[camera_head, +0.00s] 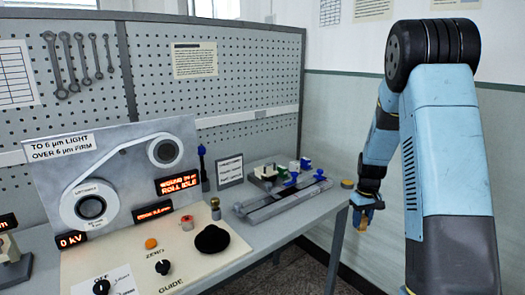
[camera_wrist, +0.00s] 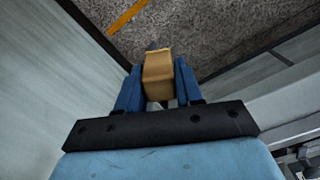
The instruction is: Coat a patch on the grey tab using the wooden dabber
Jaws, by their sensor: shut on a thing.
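My gripper (camera_wrist: 158,85) is shut on a tan wooden block, which I take to be the wooden dabber (camera_wrist: 158,68). Its blue fingers press on both sides of the block, and a small dark part shows at its far end. In the head view my gripper (camera_head: 366,203) hangs just off the right end of the bench, pointing down, with a small tan bit below the fingers. The wrist view shows speckled floor beyond the block. I cannot make out a grey tab for certain in either view.
The bench (camera_head: 285,225) carries a winding panel (camera_head: 125,165), a control plate with a black knob (camera_head: 212,239), and a long metal fixture (camera_head: 285,200) with blue clamps. A small yellowish round thing (camera_head: 347,184) is near the bench's right end. Open floor lies right of the bench.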

